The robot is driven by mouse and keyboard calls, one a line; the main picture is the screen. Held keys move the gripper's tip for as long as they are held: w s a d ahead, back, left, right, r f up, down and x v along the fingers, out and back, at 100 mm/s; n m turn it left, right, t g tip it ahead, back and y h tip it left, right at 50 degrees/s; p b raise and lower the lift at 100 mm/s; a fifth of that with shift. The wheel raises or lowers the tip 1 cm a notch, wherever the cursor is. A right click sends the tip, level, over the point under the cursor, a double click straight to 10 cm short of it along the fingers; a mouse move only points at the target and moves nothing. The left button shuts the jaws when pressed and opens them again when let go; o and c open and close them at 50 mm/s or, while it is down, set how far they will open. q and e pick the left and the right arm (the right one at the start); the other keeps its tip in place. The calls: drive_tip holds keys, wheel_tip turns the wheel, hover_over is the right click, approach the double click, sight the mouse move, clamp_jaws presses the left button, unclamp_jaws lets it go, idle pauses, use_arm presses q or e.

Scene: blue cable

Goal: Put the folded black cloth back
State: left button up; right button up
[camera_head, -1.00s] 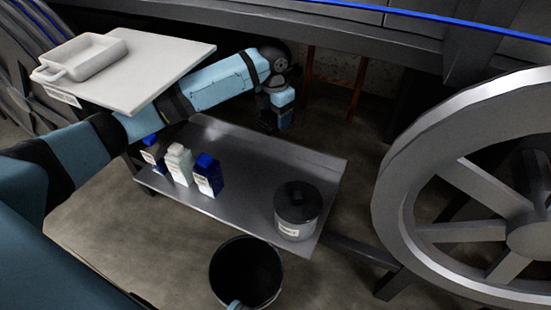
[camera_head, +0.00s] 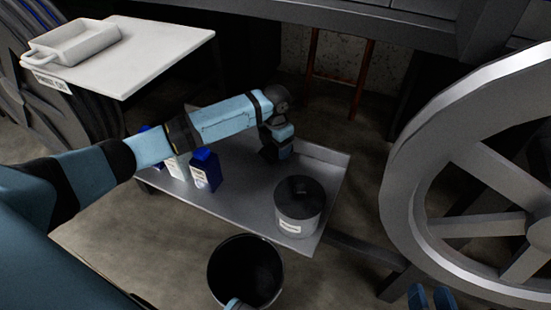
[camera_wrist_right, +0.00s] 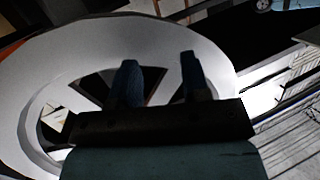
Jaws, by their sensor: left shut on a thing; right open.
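My left gripper (camera_head: 281,148) is over the back of the low metal tray table (camera_head: 245,203), behind the dark-lidded tin. It is shut on a small dark thing, which looks like the folded black cloth (camera_head: 267,153). The cloth is mostly hidden by the gripper and blends with the shadow. I cannot tell whether it touches the table. My right gripper (camera_head: 432,298) shows only its fingertips at the lower right edge. In the right wrist view it (camera_wrist_right: 162,80) is open and empty, in front of the wheel.
On the table stand a grey tin (camera_head: 299,207) with a dark lid and blue-capped bottles (camera_head: 206,172), partly behind my left arm. A black bucket (camera_head: 245,271) stands in front. A white board (camera_head: 150,55) holds a white tray (camera_head: 75,46). A big spoked wheel (camera_head: 405,190) fills the right.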

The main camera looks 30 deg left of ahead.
sight(276, 156)
use_arm(q)
wheel_tip(276, 156, down, 5)
drive_tip(key=shift+r+b, duration=0.15)
drive_tip(key=shift+b, duration=0.5)
drive_tip(key=shift+f, duration=0.2)
drive_tip(key=shift+r, duration=0.1)
use_arm(e)
drive_tip(key=r, duration=0.1)
drive_tip(key=a+r+t+y, duration=0.1)
drive_tip(key=shift+w+a+r, duration=0.1)
drive_tip(key=shift+w+r, duration=0.1)
drive_tip(key=shift+r, duration=0.2)
use_arm(q)
drive_tip(key=o, duration=0.9)
use_arm(e)
drive_tip(key=shift+f, duration=0.1)
